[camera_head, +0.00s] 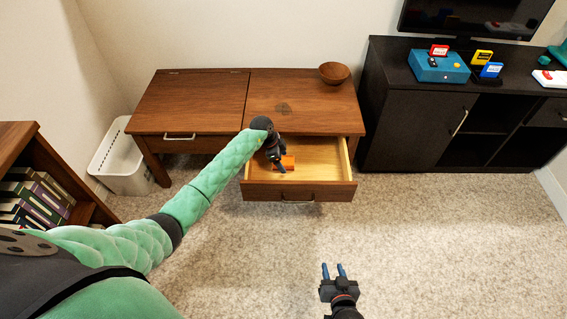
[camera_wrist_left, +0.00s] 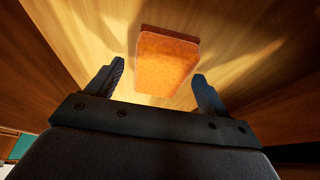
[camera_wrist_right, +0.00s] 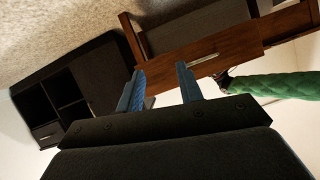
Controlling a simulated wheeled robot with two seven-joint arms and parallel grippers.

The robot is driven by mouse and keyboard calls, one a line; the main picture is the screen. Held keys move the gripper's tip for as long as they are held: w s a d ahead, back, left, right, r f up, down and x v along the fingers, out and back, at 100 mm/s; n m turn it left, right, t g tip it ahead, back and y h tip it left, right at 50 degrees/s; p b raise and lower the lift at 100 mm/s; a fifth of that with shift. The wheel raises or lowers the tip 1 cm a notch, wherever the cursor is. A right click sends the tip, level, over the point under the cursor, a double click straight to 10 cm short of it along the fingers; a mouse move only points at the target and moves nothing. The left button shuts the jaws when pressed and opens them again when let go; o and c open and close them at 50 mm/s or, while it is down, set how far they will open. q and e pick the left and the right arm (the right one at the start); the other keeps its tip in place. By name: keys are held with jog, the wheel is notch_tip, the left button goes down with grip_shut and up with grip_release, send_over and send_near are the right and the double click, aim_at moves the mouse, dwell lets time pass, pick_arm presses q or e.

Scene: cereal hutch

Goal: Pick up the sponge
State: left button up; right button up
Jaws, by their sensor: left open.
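An orange sponge (camera_head: 288,161) lies in the open drawer (camera_head: 322,157) of the wooden desk. In the left wrist view the sponge (camera_wrist_left: 167,64) lies on the drawer's bottom, between and beyond my left fingertips. My left gripper (camera_head: 279,165) is inside the drawer, pointing down over the sponge, and hides part of it in the head view. The left wrist view shows the left gripper (camera_wrist_left: 158,80) open and empty. My right gripper (camera_head: 333,270) is open and empty, in front of the desk over the carpet. It also shows in the right wrist view (camera_wrist_right: 160,72).
The desk (camera_head: 200,105) bears a wooden bowl (camera_head: 334,73). The drawer's front and side walls surround my left gripper. A black cabinet (camera_head: 410,120) stands right, a white basket (camera_head: 122,160) and a bookshelf (camera_head: 20,150) left. The carpet (camera_head: 430,240) in front is clear.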

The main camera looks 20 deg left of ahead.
aim_at(283, 161)
pick_arm(q)
jog(key=c, duration=1.1)
jog(key=shift+o, duration=0.2)
pick_arm(e)
jog(key=shift+f, duration=0.15)
